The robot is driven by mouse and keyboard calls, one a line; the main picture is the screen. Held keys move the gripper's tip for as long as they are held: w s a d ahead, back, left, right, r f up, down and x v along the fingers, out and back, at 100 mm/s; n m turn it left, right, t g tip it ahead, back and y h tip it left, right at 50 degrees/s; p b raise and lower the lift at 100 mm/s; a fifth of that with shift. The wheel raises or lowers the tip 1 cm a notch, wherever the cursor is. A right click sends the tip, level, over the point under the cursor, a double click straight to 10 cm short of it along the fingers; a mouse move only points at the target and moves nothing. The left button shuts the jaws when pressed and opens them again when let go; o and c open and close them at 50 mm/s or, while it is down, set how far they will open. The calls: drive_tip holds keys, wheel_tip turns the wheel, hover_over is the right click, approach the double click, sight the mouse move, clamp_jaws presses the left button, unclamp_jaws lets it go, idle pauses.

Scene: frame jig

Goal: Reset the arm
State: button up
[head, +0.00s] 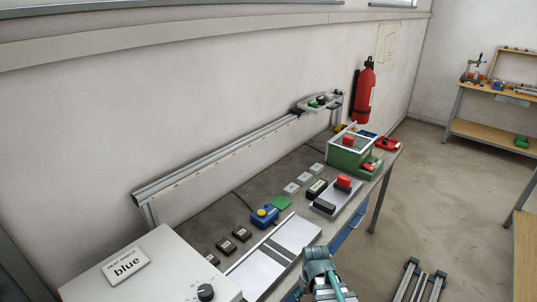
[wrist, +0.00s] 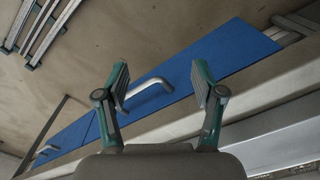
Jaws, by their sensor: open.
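My gripper (wrist: 160,82) shows in the wrist view with its two teal and grey fingers spread wide apart. It is open and nothing is between the fingers. Behind the fingers is a blue drawer front (wrist: 225,70) with a metal bar handle (wrist: 150,88); the gap to it is hard to judge. In the head view, a teal and grey part of my arm shows at the bottom, at the front edge of the workbench. The fingers cannot be made out there.
The workbench (head: 215,218) carries a white box labelled "blue" (head: 150,275), dark blocks (head: 241,233), a blue and yellow device (head: 264,215) and a green box (head: 352,155). Metal profiles (head: 420,282) lie on the floor at right. Open floor (head: 440,190) lies beyond the bench.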

drive_tip(key=s+d+f+m+g+b, duration=0.2)
drive_tip(key=s+d+f+m+b, duration=0.15)
drive_tip(key=s+f, duration=0.95)
drive_tip(key=s+f+g+b, duration=0.4)
drive_tip(key=s+f, duration=1.2)
drive_tip(key=s, duration=0.2)
drive_tip(key=shift+s+f+g, duration=0.3)
drive_tip(key=shift+g, duration=0.1)
drive_tip(key=shift+n, duration=0.25)
